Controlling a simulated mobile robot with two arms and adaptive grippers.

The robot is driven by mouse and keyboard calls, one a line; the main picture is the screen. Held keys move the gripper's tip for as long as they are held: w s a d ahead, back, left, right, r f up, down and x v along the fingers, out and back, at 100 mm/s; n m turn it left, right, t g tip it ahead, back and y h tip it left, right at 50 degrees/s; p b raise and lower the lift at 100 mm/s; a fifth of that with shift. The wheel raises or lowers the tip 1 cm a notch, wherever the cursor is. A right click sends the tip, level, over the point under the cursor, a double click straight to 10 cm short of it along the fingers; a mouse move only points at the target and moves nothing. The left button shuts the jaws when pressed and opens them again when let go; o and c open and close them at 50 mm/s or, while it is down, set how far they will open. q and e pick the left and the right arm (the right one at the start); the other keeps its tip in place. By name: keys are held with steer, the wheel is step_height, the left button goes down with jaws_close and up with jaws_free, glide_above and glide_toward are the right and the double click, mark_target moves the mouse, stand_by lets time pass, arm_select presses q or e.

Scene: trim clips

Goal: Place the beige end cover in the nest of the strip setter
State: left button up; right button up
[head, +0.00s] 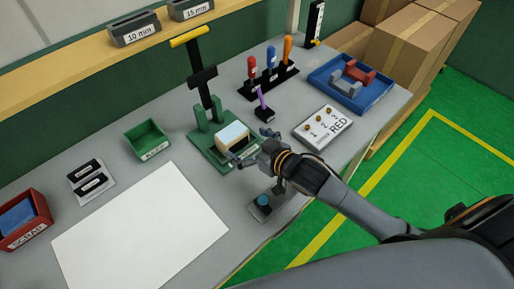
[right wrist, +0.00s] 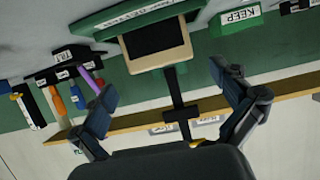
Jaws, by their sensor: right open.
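The beige end cover (head: 232,135) rests at the green base of the strip setter (head: 206,143), below its yellow-handled lever. It also shows in the right wrist view (right wrist: 142,63), with a dark face towards the camera. I cannot tell whether it sits fully down in the nest. My right gripper (head: 254,148) is open and empty, just in front and to the right of the cover. In the right wrist view its fingers (right wrist: 174,97) are spread wide, with the cover beyond them and apart from them. My left gripper is not in view.
A green bin (head: 148,140) stands left of the setter, a red scrap bin (head: 25,222) at far left. A tool rack (head: 268,90) and purple-handled tool (head: 262,103) stand behind right. A numbered board (head: 322,128) and blue tray (head: 349,84) lie right. The white sheet (head: 140,228) is clear.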

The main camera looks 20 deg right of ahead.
steer(key=shift+v, duration=2.45)
